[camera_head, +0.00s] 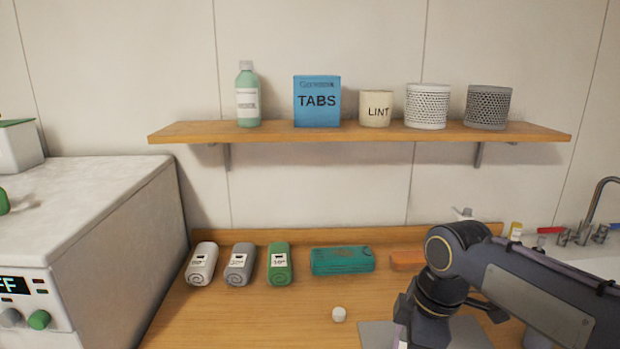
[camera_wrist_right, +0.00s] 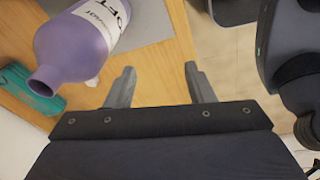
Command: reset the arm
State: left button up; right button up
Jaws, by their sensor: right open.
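My right arm comes in from the right in the camera_head view, and its dark wrist hangs over the counter; the fingers are not clearly seen there. In the right wrist view my right gripper (camera_wrist_right: 161,75) is open, with nothing between its fingers. A purple bottle (camera_wrist_right: 70,48) with a white label and an open neck stands beside the fingers, to their left and apart from them. In the camera_head view a sliver of purple and white shows at the bottom edge, mostly hidden by my wrist. My left gripper is not in view.
A small white cap (camera_head: 339,314) lies on the wooden counter. A grey mat (camera_head: 377,335) is under my wrist. Rolled towels (camera_head: 239,264), a teal case (camera_head: 342,260) and an orange-brown item (camera_head: 406,261) line the back. A shelf (camera_head: 360,132) holds several containers above. A white machine (camera_head: 120,215) stands left.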

jog(key=s+d+f+m+t+y, duration=0.1)
jog(key=s+f+m, duration=0.3)
jog(key=s+m, duration=0.4)
jog(key=s+d+f+m+t+y, duration=0.1)
jog(key=s+d+f+m+t, duration=0.2)
jog(key=s+m, duration=0.6)
jog(key=shift+s+d+f, duration=0.15)
jog(key=shift+d+f, duration=0.2)
